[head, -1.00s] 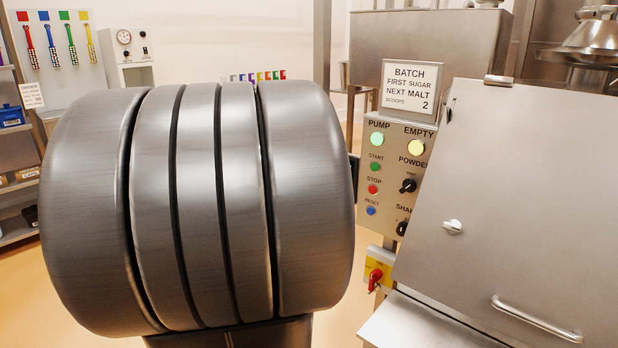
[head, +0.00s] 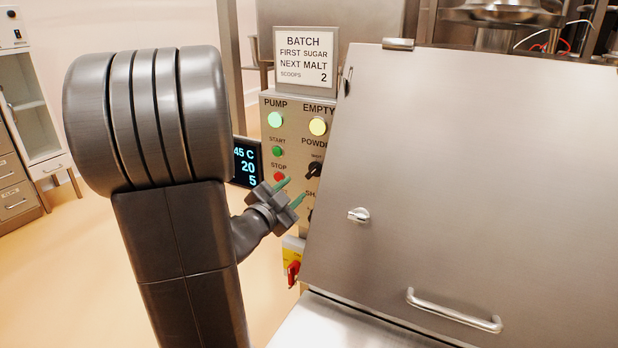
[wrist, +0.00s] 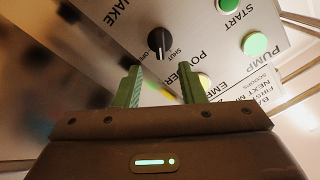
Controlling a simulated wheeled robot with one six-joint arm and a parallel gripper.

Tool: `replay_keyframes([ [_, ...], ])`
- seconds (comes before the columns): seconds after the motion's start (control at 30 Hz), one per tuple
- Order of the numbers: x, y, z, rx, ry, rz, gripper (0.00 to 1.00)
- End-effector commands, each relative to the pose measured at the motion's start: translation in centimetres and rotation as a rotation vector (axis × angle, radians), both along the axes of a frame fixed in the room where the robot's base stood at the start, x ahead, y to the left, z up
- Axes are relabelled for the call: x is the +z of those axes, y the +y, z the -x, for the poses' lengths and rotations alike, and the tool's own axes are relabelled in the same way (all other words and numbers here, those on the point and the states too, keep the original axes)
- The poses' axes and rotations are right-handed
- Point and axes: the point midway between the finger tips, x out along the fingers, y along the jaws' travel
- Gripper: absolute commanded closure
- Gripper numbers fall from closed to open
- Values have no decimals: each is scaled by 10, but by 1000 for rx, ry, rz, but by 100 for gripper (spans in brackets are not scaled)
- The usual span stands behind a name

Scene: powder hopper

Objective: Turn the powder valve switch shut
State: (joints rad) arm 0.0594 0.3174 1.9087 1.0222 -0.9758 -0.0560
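The powder valve switch (head: 315,170) is a black rotary knob on the cream control panel, partly cut off by the hopper lid's edge in the head view. In the wrist view the black knob (wrist: 160,44) shows whole, with small "SHUT" and "OPEN" labels beside it; the picture is turned over there. A pale mark shows on the knob. My gripper (head: 290,192) has green fingertips and is left of and a little below the knob. In the wrist view the gripper (wrist: 160,84) is open, its fingers apart and empty, with the knob beyond the gap, not touched.
The panel also carries a lit pump lamp (head: 275,119), a yellow empty lamp (head: 318,126), a green start button (head: 278,151) and a red stop button (head: 279,177). A red switch (head: 293,272) is below. The large steel lid (head: 450,180) stands close on the right.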

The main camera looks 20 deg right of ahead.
Motion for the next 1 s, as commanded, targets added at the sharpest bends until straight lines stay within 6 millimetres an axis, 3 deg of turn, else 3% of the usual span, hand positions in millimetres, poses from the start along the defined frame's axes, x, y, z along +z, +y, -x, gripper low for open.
replay_keyframes([
  [0.2,-1,-36,-31,-2,1,0,64],
  [0.4,-1,-58,-50,-1,1,0,64],
  [0.83,0,-66,-59,2,2,1,64],
  [0.87,0,-66,-59,2,1,0,66],
  [1.0,0,-66,-58,2,1,0,93],
])
